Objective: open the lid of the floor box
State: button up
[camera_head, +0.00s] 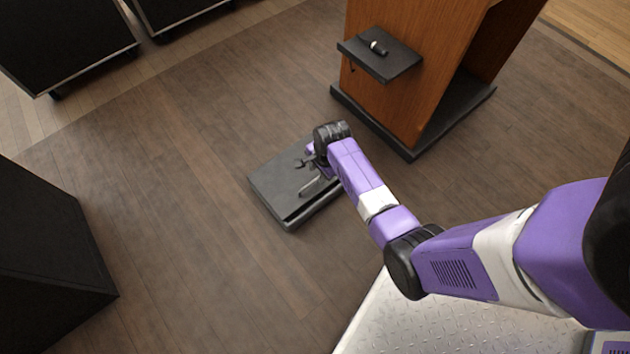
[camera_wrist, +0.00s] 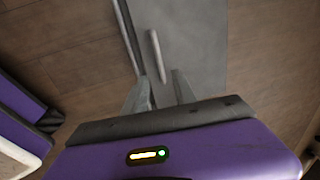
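The floor box (camera_head: 272,189) is a low, dark grey slab on the wooden floor. Its lid looks flat and shut. In the wrist view the grey lid (camera_wrist: 198,35) lies below my gripper, and a pale bar handle (camera_wrist: 155,52) stands out on it. The handle also shows in the head view (camera_head: 307,189). My gripper (camera_head: 308,167) is over the right part of the box. In the wrist view my gripper (camera_wrist: 161,90) has its fingers apart, with the handle's near end appearing between the tips. I cannot tell whether they touch it.
A wooden lectern (camera_head: 400,85) with a dark base and a small shelf (camera_head: 385,62) holding a microphone (camera_head: 378,47) stands just behind the box to the right. A black case (camera_head: 45,260) stands at left. Floor left of the box is clear.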

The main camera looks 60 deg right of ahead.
aim_at(314, 181)
jog(key=f+b, duration=0.1)
jog(key=f, duration=0.1)
jog(key=w+f+b, duration=0.1)
jog(key=f+b, duration=0.1)
jog(key=f, duration=0.1)
jog(key=f+b, duration=0.1)
jog(key=f, duration=0.1)
jog(key=shift+w+d+f+b, duration=0.25)
jog(key=shift+f+b, duration=0.05)
jog(key=shift+c, duration=0.4)
grip_shut()
dwell(0.9)
